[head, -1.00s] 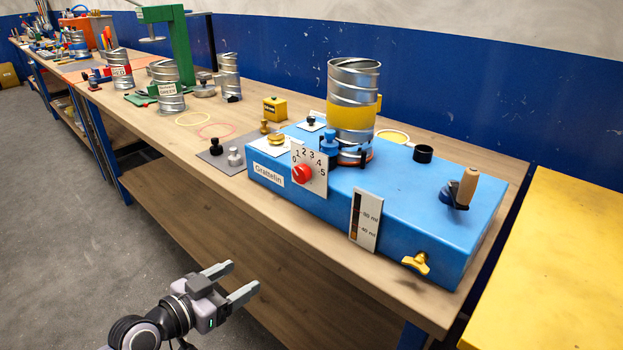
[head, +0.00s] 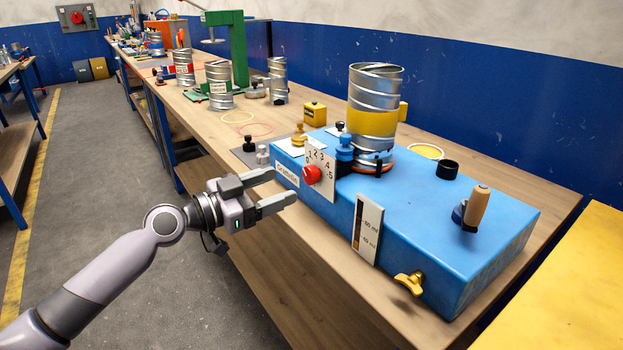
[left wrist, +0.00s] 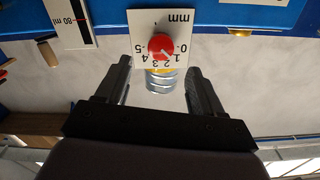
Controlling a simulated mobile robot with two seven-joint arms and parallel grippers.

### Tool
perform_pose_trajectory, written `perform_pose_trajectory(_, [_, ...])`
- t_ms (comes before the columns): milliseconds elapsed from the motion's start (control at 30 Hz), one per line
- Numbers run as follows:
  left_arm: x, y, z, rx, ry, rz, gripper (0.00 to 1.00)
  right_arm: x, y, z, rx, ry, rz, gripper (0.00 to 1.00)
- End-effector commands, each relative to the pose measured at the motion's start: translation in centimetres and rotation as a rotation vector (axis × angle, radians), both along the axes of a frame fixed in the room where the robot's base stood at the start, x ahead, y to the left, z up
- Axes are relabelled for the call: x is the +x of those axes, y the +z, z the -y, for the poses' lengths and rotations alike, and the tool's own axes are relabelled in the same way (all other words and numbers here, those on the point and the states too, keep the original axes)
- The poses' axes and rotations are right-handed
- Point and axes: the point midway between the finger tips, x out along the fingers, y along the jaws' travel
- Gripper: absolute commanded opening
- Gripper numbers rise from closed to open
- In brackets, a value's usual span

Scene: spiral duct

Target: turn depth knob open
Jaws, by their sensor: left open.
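The depth knob (head: 311,174) is a round red knob on a white dial plate (head: 322,180) numbered 0 to 5, on the front of a blue machine (head: 430,215). My left gripper (head: 286,188) is open and empty, its fingers pointing at the knob from the left, apart from it. In the left wrist view the red knob (left wrist: 161,46) shows ahead, between and beyond the two open fingers (left wrist: 160,82). The dial appears upside down there, with "mm" on it. The knob's pointer mark is too small to read. My right gripper is not in view.
A spiral duct (head: 373,110) with a yellow band stands on the machine. A gauge strip (head: 367,228), a yellow wing knob (head: 410,283) and a wooden-handled crank (head: 474,208) are to the right of the dial. Small stampers (head: 250,143) stand left of the machine. The aisle floor is clear.

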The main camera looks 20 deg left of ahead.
Motion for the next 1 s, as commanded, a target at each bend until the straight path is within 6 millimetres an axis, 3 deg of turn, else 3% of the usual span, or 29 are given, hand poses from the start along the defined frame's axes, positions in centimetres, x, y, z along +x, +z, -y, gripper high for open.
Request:
perform_pose_trajectory(533, [4.8,0.2,3.7,-0.002,0.001,0.001,0.67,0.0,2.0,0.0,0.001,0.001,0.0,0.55])
perform_pose_trajectory(967, [5.6,0.0,4.4,0.0,0.0,0.001,0.67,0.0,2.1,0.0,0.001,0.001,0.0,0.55])
perform_pose_trajectory(1000, [5.6,0.0,4.4,0.0,0.0,0.001,0.64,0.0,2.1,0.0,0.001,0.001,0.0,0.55])
